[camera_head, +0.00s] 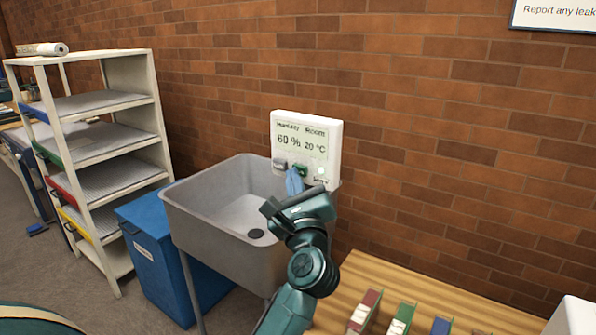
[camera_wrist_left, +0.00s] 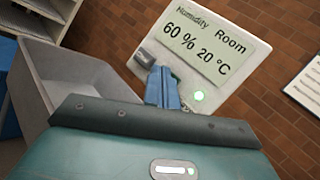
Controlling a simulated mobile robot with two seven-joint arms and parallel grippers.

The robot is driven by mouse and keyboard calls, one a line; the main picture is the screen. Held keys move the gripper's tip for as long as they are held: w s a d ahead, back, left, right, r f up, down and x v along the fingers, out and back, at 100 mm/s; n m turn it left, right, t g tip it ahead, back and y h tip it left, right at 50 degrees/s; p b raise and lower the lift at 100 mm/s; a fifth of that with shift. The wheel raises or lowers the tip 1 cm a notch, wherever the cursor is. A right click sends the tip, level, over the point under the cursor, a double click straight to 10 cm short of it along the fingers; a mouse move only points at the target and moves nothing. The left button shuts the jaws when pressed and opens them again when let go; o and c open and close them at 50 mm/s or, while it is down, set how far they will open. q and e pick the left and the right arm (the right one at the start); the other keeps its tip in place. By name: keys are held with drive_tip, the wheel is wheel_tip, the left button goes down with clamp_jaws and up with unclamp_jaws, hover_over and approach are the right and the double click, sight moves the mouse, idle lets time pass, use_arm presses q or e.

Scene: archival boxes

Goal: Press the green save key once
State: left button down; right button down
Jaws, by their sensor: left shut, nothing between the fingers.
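A white wall panel (camera_head: 333,150) with a display reading "Humidity 60 %" and "Room 20 °C" hangs above the sink; it also shows in the left wrist view (camera_wrist_left: 240,50). The green key (camera_head: 303,169) is on its lower part, between a grey key (camera_head: 279,164) and a small round light (camera_head: 321,173). In the left wrist view the light (camera_wrist_left: 198,96) glows pale green. My left gripper (camera_head: 293,173) is shut and empty, its blue fingertips at the green key and partly covering it. In the left wrist view the fingers (camera_wrist_left: 162,85) hide the key; contact cannot be told.
A grey sink (camera_head: 187,209) stands below the panel, with a blue cabinet (camera_head: 150,262) beside it. A cream shelf rack (camera_head: 140,100) stands left. A wooden table (camera_head: 350,272) with several coloured boxes is at lower right. The brick wall is close behind the panel.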

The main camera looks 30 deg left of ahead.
use_arm(q)
drive_tip(key=shift+s, duration=0.65)
drive_tip(key=shift+s, duration=0.1)
drive_tip(key=s, duration=0.4)
drive_tip(key=shift+s+a+p, duration=0.25)
drive_tip(key=shift+s+p, duration=0.1)
drive_tip(key=shift+s, duration=0.05)
idle(0.4)
